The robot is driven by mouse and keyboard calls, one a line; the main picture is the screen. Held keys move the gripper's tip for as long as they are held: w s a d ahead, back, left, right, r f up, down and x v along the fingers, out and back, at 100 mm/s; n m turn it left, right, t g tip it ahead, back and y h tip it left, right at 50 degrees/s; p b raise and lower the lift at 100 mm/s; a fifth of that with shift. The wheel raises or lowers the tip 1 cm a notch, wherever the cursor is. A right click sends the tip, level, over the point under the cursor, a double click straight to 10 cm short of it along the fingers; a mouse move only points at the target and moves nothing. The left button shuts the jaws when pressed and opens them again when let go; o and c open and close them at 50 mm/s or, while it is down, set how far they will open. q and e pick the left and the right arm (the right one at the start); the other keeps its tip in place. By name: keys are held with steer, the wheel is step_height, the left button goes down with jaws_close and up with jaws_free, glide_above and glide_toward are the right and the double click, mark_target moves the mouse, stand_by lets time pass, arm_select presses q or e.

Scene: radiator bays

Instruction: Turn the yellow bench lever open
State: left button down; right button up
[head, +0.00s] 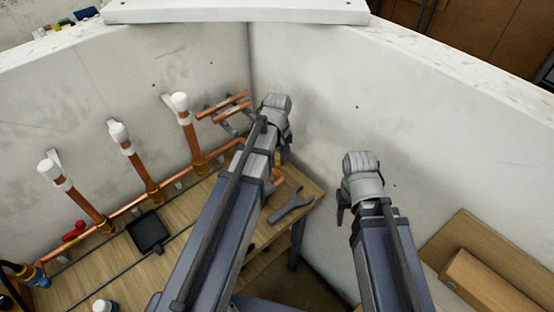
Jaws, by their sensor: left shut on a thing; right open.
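I cannot make out the yellow bench lever; no clearly yellow lever shows, and my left arm covers part of the pipe run. My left gripper (283,154) points down near the right end of the copper pipe (277,177), close to the corner of the walls. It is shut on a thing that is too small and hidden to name. My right gripper (342,206) is open and empty, apart from the bench, in front of the right wall.
The wooden bench (188,216) carries upright copper pipes with white caps (130,150), a black tray (148,233), a red handle (74,232) and a grey wrench (291,205). Copper pieces (224,107) sit on a wall rack. Cardboard boxes (487,282) stand at lower right.

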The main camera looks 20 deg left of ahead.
mark_target(277, 161)
arm_select(q)
steer(key=c, duration=0.6)
jaws_free()
steer(key=shift+r, duration=0.1)
step_height(277, 161, up, 8)
steer(key=p, duration=0.8)
steer(key=shift+f, duration=0.2)
